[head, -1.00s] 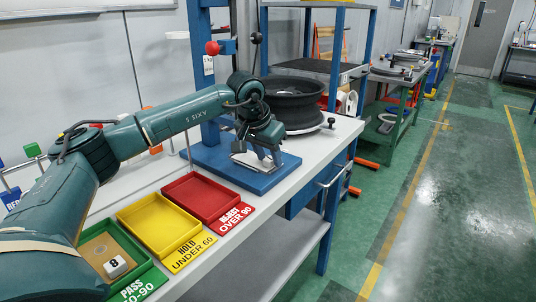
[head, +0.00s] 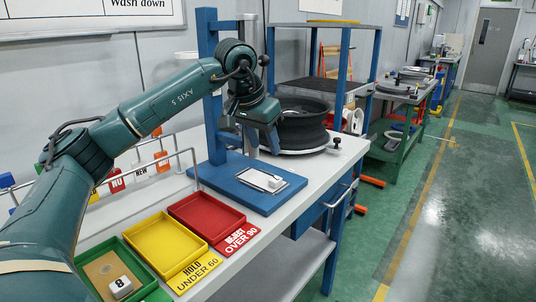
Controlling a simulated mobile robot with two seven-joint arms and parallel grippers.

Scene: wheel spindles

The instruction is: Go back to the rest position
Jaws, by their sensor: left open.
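My left gripper (head: 262,148) hangs fingers down above the blue base plate (head: 225,180) of the blue stand, in front of its upright post. It is open, and I see nothing between its fingers. My left arm reaches in from the lower left, over the bench. My right gripper is not in view.
A green tray (head: 150,290) holds a white block marked 8 (head: 121,287). Beside it are an empty yellow tray (head: 163,245) and an empty red tray (head: 207,217). A dark wheel rim (head: 302,120) stands behind the gripper. The floor at right is clear.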

